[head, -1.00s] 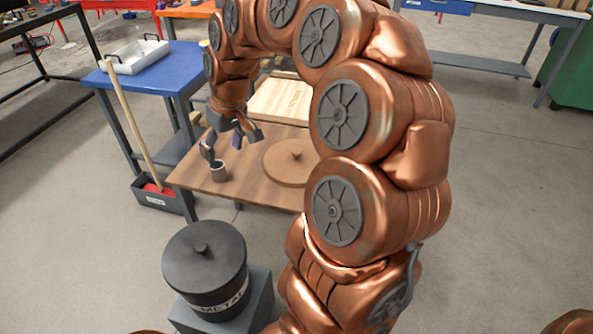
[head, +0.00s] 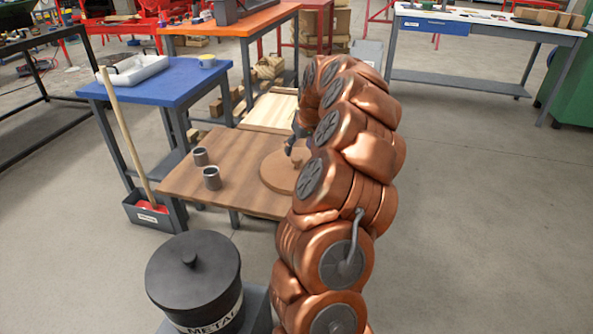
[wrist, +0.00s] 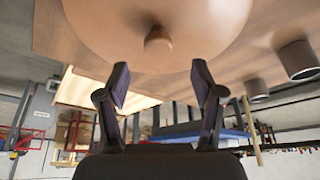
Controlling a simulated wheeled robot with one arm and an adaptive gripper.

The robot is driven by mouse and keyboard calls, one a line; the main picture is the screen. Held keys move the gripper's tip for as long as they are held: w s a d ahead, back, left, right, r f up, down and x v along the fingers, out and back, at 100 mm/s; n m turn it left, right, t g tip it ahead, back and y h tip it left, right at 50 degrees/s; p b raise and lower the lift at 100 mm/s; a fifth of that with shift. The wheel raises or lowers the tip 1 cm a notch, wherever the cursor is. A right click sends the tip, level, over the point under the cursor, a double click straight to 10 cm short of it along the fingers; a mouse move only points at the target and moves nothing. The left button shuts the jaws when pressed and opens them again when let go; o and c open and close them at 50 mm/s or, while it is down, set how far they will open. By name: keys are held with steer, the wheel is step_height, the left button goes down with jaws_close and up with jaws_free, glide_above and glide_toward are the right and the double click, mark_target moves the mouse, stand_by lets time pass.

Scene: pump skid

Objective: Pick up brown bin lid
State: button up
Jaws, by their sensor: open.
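The brown bin lid (head: 274,176) is a round flat disc lying on the wooden table (head: 225,170). In the wrist view the lid (wrist: 110,25) fills the top of the picture, with its round knob (wrist: 158,42) near the middle. My gripper (head: 298,152) is at the lid, and my arm hides part of the lid's right side. In the wrist view my gripper (wrist: 161,72) is open, its two dark fingers spread apart with the knob lined up between and beyond them. Nothing is held. Whether the fingers touch the lid cannot be told.
Two grey cups (head: 200,156) (head: 212,178) stand on the table left of the lid. A pale wooden board (head: 268,112) lies behind. A black METAL bin (head: 195,275) stands in front, and a blue table (head: 170,85) with a white tray at left.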

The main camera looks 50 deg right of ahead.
mark_target(297, 157)
steer(key=shift+b+x, duration=0.55)
steer(key=shift+x, duration=2.6)
steer(key=shift+s+d, duration=0.1)
steer(key=shift+s, duration=0.1)
jaws_close()
